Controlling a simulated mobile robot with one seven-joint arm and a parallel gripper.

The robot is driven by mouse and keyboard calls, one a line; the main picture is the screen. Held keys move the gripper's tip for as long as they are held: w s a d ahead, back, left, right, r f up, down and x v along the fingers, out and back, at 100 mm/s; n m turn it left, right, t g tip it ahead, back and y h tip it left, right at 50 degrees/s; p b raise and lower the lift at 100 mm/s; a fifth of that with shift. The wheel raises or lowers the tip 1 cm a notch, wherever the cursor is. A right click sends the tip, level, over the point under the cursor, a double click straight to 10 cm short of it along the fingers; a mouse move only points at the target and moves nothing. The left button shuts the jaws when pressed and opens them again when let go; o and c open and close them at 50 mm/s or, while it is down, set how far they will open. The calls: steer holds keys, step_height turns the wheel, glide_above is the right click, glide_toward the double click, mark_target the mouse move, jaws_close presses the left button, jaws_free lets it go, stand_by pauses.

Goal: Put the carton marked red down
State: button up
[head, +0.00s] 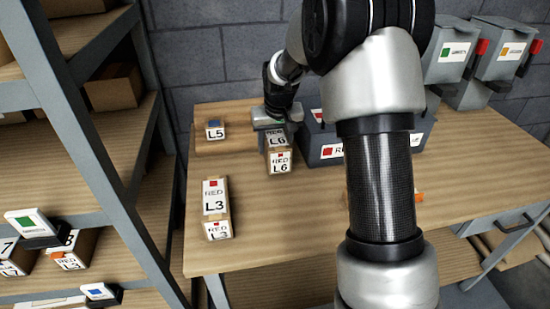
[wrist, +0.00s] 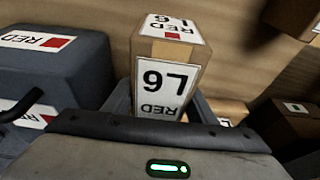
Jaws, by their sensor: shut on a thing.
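A brown carton marked RED L6 (head: 280,167) with white labels is between the fingers of my gripper (head: 275,138) near the back of the wooden table. In the wrist view this carton (wrist: 172,50) stands up between the two fingers (wrist: 160,105), its L6 and RED labels facing the camera. My gripper is shut on it. I cannot tell whether its underside touches the tabletop. Another carton marked RED L3 (head: 214,200) lies on the table nearer the front, apart from my gripper.
A dark grey bin with a red label (head: 318,154) stands just right of the held carton, also in the wrist view (wrist: 50,72). A shelf rack (head: 75,125) stands left. Bare tabletop (head: 285,225) lies in front.

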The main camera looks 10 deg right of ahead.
steer(key=shift+w+f, duration=0.1)
steer(key=shift+f, duration=2.15)
steer(key=shift+f+b, duration=0.2)
steer(key=shift+b, duration=0.15)
steer(key=o, duration=1.7)
steer(key=shift+o, duration=0.2)
